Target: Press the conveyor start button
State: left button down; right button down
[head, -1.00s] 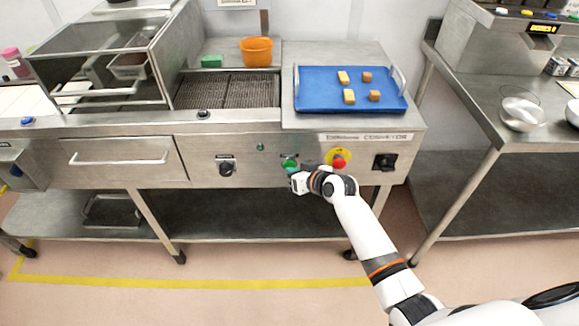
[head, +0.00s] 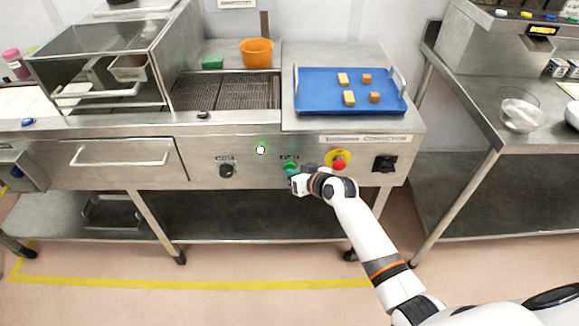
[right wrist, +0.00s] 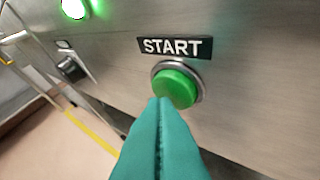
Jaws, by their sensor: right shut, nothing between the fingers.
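The green start button (head: 289,167) is on the front panel of the conveyor, and it also shows in the right wrist view (right wrist: 176,86) under a black START label (right wrist: 175,47). My right gripper (head: 293,174) is shut and empty at the button. In the right wrist view its teal fingertips (right wrist: 160,102) overlap the button's lower edge; they look to be touching it. An indicator lamp (head: 260,150) left of the button glows bright, and it shows green in the right wrist view (right wrist: 74,8). My left gripper is not in view.
A red stop button on a yellow plate (head: 339,161) and a black switch (head: 384,163) are right of the start button. A mode knob (head: 227,171) is to its left. A blue tray (head: 350,104) with several small blocks lies on the top above.

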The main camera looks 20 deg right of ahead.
jog(key=shift+s+a, duration=0.15)
jog(key=shift+s, duration=0.35)
jog(key=shift+p, duration=0.3)
jog(key=s+p, duration=0.1)
jog(key=s, duration=0.1)
jog(key=s+a+p, duration=0.1)
jog(key=s+p, duration=0.1)
jog(key=shift+s+a, duration=0.2)
jog(key=shift+s, duration=0.2)
